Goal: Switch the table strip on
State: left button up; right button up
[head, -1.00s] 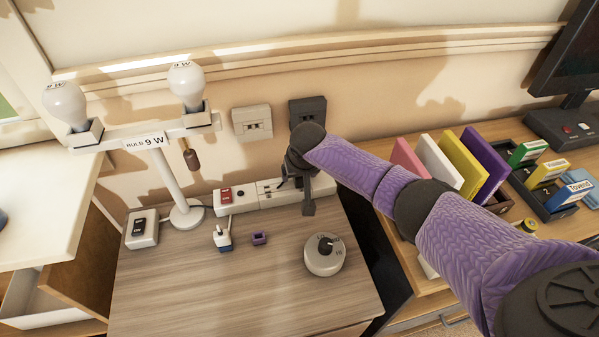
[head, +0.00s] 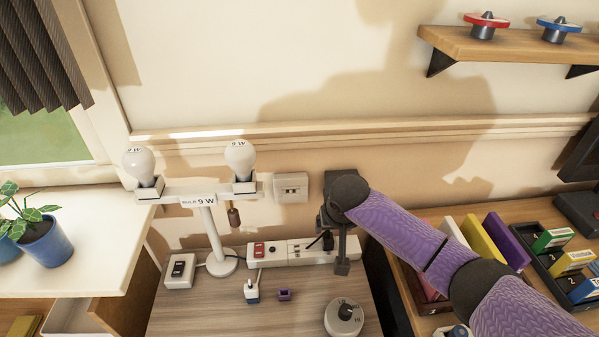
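The white table strip (head: 280,251) lies at the back of the wooden table, against the wall. Its red switch (head: 259,249) is at the left end; I cannot tell its position. A black plug (head: 327,240) sits toward the strip's right part. My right gripper (head: 342,266) comes in from the right and points down at the strip's right end, covering part of it. I cannot tell whether its fingers are open or touch the strip. My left gripper is not in view.
A lamp stand (head: 212,225) with two bulbs stands left of the strip, beside a white switch box (head: 180,270). A white plug (head: 251,290), a small purple piece (head: 284,295) and a round dial (head: 344,317) are in front. A wall socket (head: 291,187) is above.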

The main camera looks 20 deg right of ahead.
aim_at(260, 248)
jog(key=k, duration=1)
